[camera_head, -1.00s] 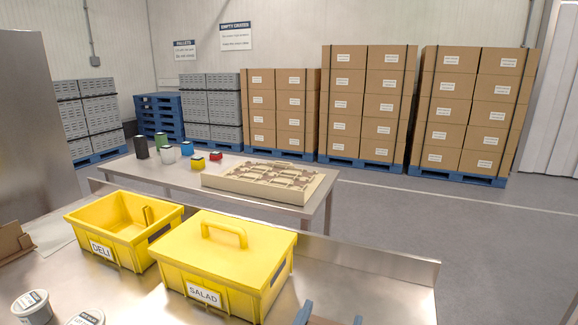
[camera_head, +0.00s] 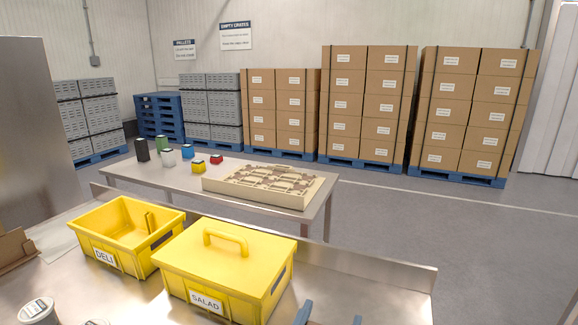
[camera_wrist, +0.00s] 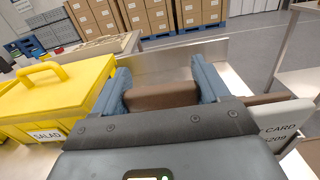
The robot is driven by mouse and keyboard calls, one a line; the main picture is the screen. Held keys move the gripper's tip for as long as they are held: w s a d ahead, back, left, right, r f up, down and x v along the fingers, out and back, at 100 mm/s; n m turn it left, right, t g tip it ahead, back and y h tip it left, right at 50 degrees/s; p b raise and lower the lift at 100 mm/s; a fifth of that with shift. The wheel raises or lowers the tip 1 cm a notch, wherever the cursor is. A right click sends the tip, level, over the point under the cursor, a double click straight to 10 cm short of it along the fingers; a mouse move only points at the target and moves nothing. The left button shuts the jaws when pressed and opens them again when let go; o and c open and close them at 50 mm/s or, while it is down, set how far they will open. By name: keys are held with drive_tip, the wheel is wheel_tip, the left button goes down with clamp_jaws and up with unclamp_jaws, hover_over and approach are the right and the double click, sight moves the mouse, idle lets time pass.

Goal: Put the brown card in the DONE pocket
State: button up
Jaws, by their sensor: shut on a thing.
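My gripper (camera_wrist: 161,78) shows in the wrist view with its two blue fingers shut on a brown piece (camera_wrist: 160,97), which I take to be the brown card. The brown piece spans the gap between the fingers. A pale plate with partly hidden lettering reading "CARD" (camera_wrist: 278,122) sticks out at the right, behind my gripper body; I cannot tell whether it is part of the held piece. In the head view only the tips of my gripper (camera_head: 330,319) show at the bottom edge. I cannot make out a pocket marked DONE in either view.
A lidded yellow SALAD crate (camera_head: 240,255) and an open yellow DELI crate (camera_head: 125,230) stand on the steel bench, left of my gripper. A brown folded object (camera_head: 14,247) is at the left edge. Small tubs (camera_head: 37,310) sit in front. Bare bench (camera_head: 375,290) lies to the right.

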drive_tip(key=shift+r, duration=2.6)
drive_tip(key=shift+s, duration=0.1)
